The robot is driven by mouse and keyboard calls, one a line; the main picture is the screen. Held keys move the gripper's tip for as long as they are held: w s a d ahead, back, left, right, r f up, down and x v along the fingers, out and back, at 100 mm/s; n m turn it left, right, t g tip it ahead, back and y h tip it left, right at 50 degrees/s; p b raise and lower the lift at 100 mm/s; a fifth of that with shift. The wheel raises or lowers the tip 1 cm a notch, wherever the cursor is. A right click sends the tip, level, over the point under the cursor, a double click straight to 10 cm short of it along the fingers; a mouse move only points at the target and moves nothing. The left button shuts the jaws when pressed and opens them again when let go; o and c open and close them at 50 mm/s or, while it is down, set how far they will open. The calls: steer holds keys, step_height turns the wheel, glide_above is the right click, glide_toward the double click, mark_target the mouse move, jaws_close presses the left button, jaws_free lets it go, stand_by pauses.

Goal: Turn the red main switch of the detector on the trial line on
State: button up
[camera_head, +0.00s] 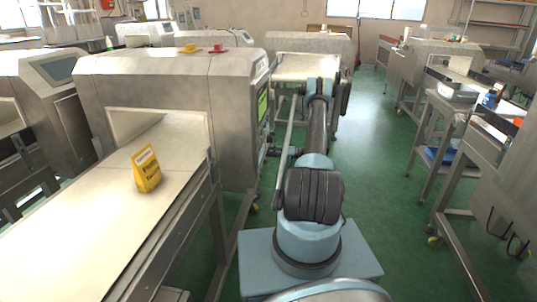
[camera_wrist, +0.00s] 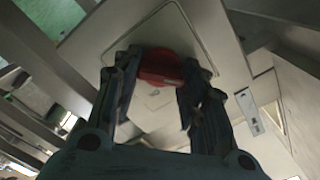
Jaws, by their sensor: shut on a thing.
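The red main switch (camera_wrist: 162,66) shows in the wrist view as a red knob on a pale square panel (camera_wrist: 183,32) of a metal housing. My gripper (camera_wrist: 158,74) is shut on it, one finger on each side. The fingers cover parts of the knob, and I cannot read its on or off position. In the head view the large grey detector (camera_head: 165,85) stands at left, with a lit yellow-green screen (camera_head: 262,105) on its right end. My arm reaches along that end; the switch cannot be made out there.
A conveyor belt (camera_head: 95,215) runs into the detector's opening, with a yellow packet (camera_head: 147,172) on it. Small yellow and red items (camera_head: 217,49) lie on top of the detector. More machines stand behind and at right. Green floor (camera_head: 385,170) is free to the right of my arm.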

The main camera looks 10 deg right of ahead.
steer(key=shift+w+d+f+m, duration=0.1)
steer(key=shift+f+m, duration=0.05)
steer(key=shift+m, duration=4.2)
steer(key=shift+f+m, duration=0.15)
steer(key=shift+m, duration=4.2)
steer(key=o, duration=1.1)
steer(key=shift+c, duration=0.2)
steer(key=v, duration=1.2)
